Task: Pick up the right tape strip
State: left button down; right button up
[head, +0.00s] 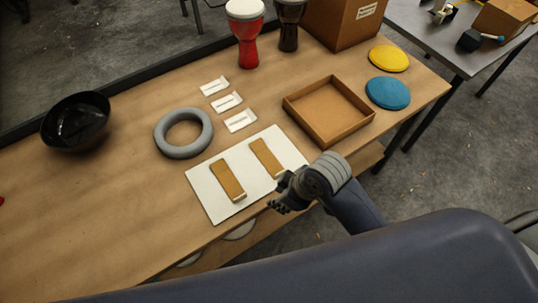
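Two tan tape strips with pale lower ends lie side by side on a white board on the table. The right tape strip (265,155) lies near the board's upper right; the left tape strip (227,179) lies left of it. The white board (205,196) is flat near the table's front edge. My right gripper (276,193) is just below the right strip's lower end, over the board's front right edge. Its dark fingers look spread, with nothing seen between them. I cannot tell its height above the board. My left gripper is out of view.
A shallow brown tray (318,136) stands right of the board. A grey ring (162,143) and small white pieces (227,102) lie behind it. A black bowl (75,122), red drum (248,40), dark drum (289,30), box (333,25), yellow disc (389,58) and blue disc (388,92) stand farther out.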

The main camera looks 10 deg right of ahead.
jog(key=w+a+r+n+g, duration=0.1)
jog(key=w+a+r+n, duration=0.2)
jog(key=n, duration=0.4)
jog(key=n+g+h, duration=0.2)
jog(key=n+h, duration=0.1)
jog(key=n, duration=0.2)
send_over(272, 165)
jog(key=s+d, duration=0.3)
jog(key=d, duration=0.1)
jog(key=f, duration=0.2)
jog(key=shift+s+a+f+p, duration=0.15)
jog(key=shift+a+f+p, duration=0.05)
jog(key=shift+f+p, duration=0.15)
jog(key=f, duration=0.1)
jog(key=f+p, duration=0.1)
jog(key=f, duration=0.2)
jog(key=shift+s+a+f, duration=0.15)
jog(key=shift+a, duration=0.2)
jog(key=shift+f, duration=0.5)
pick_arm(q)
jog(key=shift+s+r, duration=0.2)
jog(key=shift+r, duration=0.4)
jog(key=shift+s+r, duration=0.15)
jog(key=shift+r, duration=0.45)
pick_arm(e)
grip_shut()
